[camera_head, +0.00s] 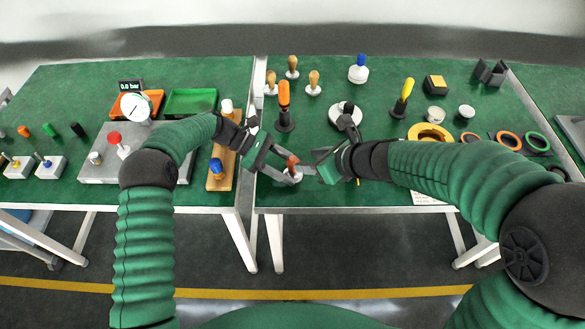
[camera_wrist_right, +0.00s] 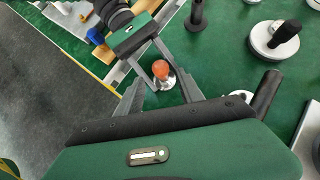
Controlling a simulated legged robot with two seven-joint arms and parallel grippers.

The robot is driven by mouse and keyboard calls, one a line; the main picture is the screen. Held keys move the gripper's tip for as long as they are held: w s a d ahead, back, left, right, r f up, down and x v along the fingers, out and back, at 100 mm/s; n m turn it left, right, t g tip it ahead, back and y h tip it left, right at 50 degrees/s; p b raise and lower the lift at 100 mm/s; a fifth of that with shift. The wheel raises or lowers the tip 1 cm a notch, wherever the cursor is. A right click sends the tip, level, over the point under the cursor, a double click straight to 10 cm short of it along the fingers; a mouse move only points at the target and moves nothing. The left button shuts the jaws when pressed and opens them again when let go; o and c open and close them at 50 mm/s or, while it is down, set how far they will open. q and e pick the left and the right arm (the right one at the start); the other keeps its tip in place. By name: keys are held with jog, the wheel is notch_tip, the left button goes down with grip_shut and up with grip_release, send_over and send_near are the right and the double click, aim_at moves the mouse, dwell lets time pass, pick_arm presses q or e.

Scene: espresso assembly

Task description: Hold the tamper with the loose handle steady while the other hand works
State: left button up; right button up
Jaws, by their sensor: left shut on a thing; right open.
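The tamper (camera_head: 293,161) has a reddish-brown handle and a pale metal base, and stands near the front edge of the right-hand table. It also shows in the right wrist view (camera_wrist_right: 161,69), roughly upright. My left gripper (camera_head: 286,172) reaches in from the left and is shut on the tamper. Whether its fingers press the handle or the neck is hard to tell. My right gripper (camera_head: 306,165) is open, with its fingers pointing at the tamper from the right. In the right wrist view, its fingers (camera_wrist_right: 164,90) spread to either side of the tamper, without visible contact.
An orange-handled tool (camera_head: 284,106) and a round silver piece with a black handle (camera_head: 346,112) stand behind the grippers. A wooden rack (camera_head: 222,178) with a blue-topped item lies left. Several wooden-handled pieces stand at the back. A gap separates the two tables.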

aim_at(293, 161)
jog(key=x, duration=0.9)
jog(key=shift+f, duration=0.15)
jog(key=shift+c, duration=0.3)
grip_shut()
jog(key=m+h, duration=0.1)
jog(key=m+t+h, duration=0.1)
jog(key=shift+s+a+m, duration=0.1)
jog(key=shift+a+m, duration=0.1)
jog(key=shift+m, duration=0.2)
jog(key=shift+d+f+m+t+h, duration=0.1)
jog(key=shift+d+m+t+h, duration=0.1)
jog(key=shift+m+t+h, duration=0.45)
jog(key=shift+m, duration=0.25)
